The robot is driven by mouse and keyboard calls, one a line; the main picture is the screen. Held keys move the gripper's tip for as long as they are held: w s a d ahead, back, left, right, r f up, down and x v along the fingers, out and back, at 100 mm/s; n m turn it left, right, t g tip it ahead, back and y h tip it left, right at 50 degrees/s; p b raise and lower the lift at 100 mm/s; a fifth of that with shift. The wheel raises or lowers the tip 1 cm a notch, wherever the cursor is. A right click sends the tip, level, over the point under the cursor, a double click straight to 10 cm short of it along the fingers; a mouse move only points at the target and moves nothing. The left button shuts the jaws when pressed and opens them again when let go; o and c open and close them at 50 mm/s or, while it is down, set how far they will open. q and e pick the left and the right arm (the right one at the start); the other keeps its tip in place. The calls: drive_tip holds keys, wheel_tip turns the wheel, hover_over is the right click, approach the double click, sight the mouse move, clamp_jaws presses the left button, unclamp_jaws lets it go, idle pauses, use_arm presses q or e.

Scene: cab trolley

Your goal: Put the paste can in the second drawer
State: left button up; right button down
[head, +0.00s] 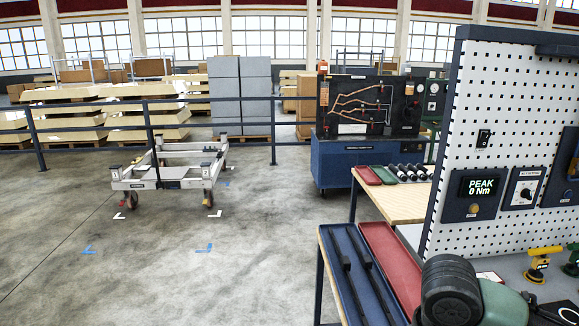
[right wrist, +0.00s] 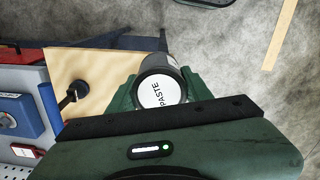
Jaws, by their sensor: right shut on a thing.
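The paste can (right wrist: 158,92) shows in the right wrist view with its white round end, marked PASTE, facing the camera. Its dark side shows behind that end. My right gripper (right wrist: 160,84) is shut on it, with a green finger on each side of the can. The can is held above a grey floor, beside a wooden tabletop in the picture. My left gripper is in neither view. The second drawer cannot be made out. A blue cabinet (head: 345,165) stands under a dark panel in the head view, but its drawer fronts are not clear.
A wooden table (head: 400,200) holds small trays and several dark cylinders. Nearer are a blue tray (head: 338,238) with dark bars and a red tray (head: 385,245). A pegboard (head: 490,100) stands at right. A low grey frame cart (head: 170,178) stands left on open floor.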

drive_tip(key=s+m, duration=0.1)
drive_tip(key=s+a+m, duration=0.1)
drive_tip(key=m, duration=0.1)
drive_tip(key=shift+s+a+f+m, duration=0.2)
drive_tip(key=shift+s+f+m, duration=0.1)
drive_tip(key=shift+s+f, duration=0.1)
idle(0.5)
